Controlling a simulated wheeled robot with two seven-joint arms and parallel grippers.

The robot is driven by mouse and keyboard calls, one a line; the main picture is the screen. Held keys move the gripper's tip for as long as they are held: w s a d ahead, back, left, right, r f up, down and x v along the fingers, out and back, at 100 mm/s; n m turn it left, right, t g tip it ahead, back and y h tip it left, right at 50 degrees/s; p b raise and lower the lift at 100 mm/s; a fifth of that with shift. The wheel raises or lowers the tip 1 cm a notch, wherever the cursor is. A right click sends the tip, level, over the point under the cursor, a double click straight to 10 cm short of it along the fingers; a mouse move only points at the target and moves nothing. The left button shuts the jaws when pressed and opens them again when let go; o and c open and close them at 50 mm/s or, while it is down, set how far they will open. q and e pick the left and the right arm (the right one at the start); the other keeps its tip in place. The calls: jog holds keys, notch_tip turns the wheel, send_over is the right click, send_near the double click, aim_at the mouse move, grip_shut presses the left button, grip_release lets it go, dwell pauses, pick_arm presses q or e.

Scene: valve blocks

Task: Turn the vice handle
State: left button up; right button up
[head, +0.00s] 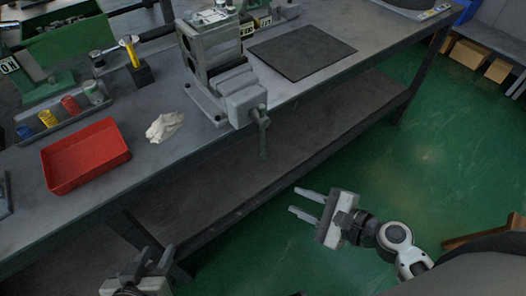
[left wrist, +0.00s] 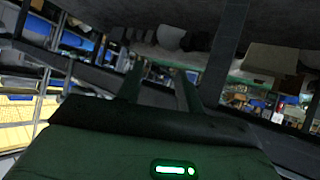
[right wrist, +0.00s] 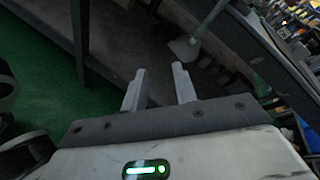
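The grey vice (head: 222,75) is mounted at the front edge of the workbench in the head view. Its handle (head: 263,132) hangs from the front end of the screw, beyond the bench edge. My right gripper (head: 299,201) is open and empty, below and to the right of the handle and apart from it. The right wrist view shows both fingers spread, with a grey bar that looks like the handle (right wrist: 199,35) ahead of them. My left gripper (head: 154,257) is at the bottom left, below the bench front. Its fingers stand apart and empty in the left wrist view (left wrist: 160,76).
The workbench (head: 215,150) holds a red tray (head: 86,156), a white rag (head: 164,127), a dark mat (head: 302,52) and a rack of small coloured items (head: 65,112). A lower shelf (head: 200,190) runs under it. Green floor (head: 430,150) lies open at the right.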

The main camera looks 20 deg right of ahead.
aim_at(265, 145)
jog(key=w+d+r+m+t+y+b, duration=0.15)
jog(key=d+r+m+t, duration=0.25)
jog(key=m, duration=0.5)
jog(key=shift+h, duration=0.25)
jog(key=x, duration=0.5)
jog(key=p+x, duration=0.1)
jog(key=x, duration=0.4)
jog(key=p+x, duration=0.1)
jog(key=x, duration=0.5)
jog(key=shift+w+a+f, duration=0.1)
jog(key=shift+a+f, duration=0.05)
jog(key=shift+f, duration=0.15)
jog(key=shift+c, duration=0.3)
grip_shut()
